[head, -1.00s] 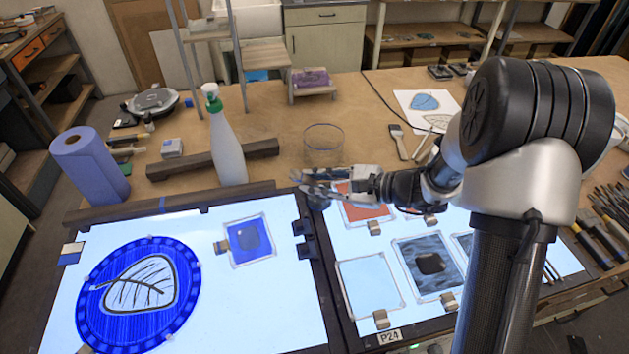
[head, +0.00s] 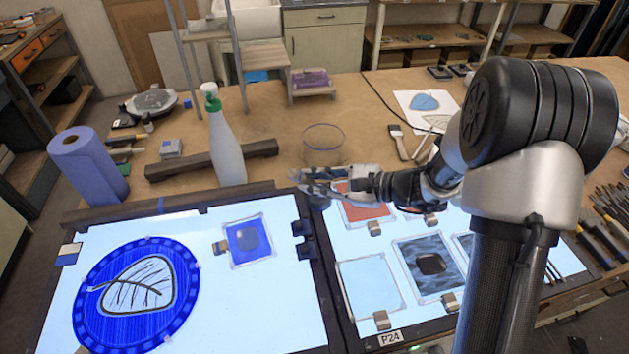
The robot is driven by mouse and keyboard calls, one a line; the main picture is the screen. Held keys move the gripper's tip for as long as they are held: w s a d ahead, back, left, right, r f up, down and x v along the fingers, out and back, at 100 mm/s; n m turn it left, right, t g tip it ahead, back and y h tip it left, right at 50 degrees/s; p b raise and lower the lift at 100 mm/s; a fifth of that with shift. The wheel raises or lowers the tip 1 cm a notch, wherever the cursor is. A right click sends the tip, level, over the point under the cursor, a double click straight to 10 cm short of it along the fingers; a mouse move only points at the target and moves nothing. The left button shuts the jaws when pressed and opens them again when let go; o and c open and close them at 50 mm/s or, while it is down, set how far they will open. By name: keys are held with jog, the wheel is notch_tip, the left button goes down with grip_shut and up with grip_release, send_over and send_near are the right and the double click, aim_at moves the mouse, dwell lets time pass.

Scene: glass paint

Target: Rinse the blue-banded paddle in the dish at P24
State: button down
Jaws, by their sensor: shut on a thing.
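My gripper (head: 308,183) is over the back edge of the light panels, where they meet. It is shut on a small dark, rounded thing (head: 318,202) just under its fingers. Most of that thing is hidden, and I see no blue band on it, so I cannot tell whether it is the paddle. The P24 label (head: 390,338) is on the front edge of the right panel. A light blue square tile or shallow dish (head: 368,284) lies just behind the label. A clear glass bowl (head: 323,143) stands behind my gripper.
A spray bottle (head: 225,145) and a dark wooden bar (head: 180,166) stand left of my gripper. A blue paper roll (head: 90,165) is far left. A blue leaf disc (head: 92,325) lies on the left panel. Brushes (head: 590,235) crowd the right side.

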aim_at(301, 176)
jog(key=shift+r, duration=0.1)
jog(key=shift+s+a+r+p, duration=0.25)
jog(key=shift+a+r+p, duration=0.05)
jog(key=shift+r, duration=0.25)
jog(key=shift+s+a+r+p, duration=0.25)
jog(key=shift+s+a+r, duration=0.1)
jog(key=shift+r, duration=0.25)
jog(key=shift+s+a+r+p, duration=0.2)
jog(key=shift+a+r+p, duration=0.1)
jog(key=shift+r, duration=0.25)
jog(key=shift+r+p, duration=1.45)
jog(key=shift+r, duration=0.75)
jog(key=shift+r, duration=0.1)
